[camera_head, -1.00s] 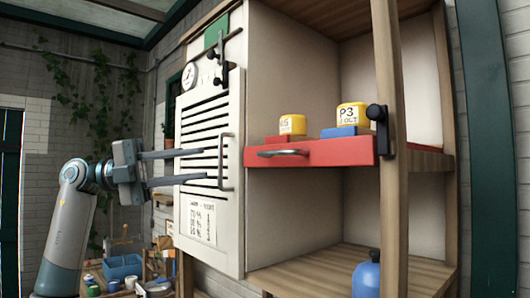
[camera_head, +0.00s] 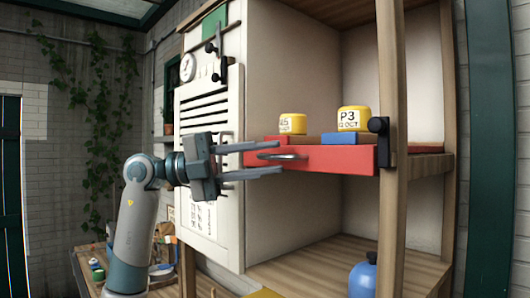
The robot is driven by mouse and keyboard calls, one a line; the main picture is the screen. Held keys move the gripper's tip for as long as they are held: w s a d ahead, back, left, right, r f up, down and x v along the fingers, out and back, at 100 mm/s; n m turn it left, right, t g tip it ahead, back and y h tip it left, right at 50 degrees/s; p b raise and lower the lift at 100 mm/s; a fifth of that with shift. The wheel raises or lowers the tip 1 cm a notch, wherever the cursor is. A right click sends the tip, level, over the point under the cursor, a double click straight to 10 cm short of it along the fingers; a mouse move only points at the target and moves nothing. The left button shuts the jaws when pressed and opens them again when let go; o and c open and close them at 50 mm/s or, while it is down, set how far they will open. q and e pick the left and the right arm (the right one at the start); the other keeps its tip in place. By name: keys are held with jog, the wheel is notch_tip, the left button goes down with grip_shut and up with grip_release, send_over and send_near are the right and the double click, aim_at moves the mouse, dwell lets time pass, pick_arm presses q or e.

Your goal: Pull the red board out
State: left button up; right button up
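The red board (camera_head: 330,159) lies level in the wooden shelf unit, with a curved metal handle (camera_head: 282,157) on the left part of its front. A small yellow pot (camera_head: 292,123) stands at its left on a red block. A larger yellow pot marked P3 (camera_head: 354,119) stands above a blue block (camera_head: 342,138). My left gripper (camera_head: 281,158) is open, with one finger above and one below the handle in the picture. I cannot tell whether the fingers touch the handle. My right gripper is not in view.
A black knob and latch (camera_head: 379,126) sit by the wooden post (camera_head: 392,215) at the board's right end. A white louvred door (camera_head: 206,105) is behind my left gripper. A blue bottle (camera_head: 363,276) stands below.

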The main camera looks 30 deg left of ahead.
pick_arm(q)
jog(key=shift+d, duration=0.1)
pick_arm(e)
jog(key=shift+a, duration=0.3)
pick_arm(q)
grip_shut()
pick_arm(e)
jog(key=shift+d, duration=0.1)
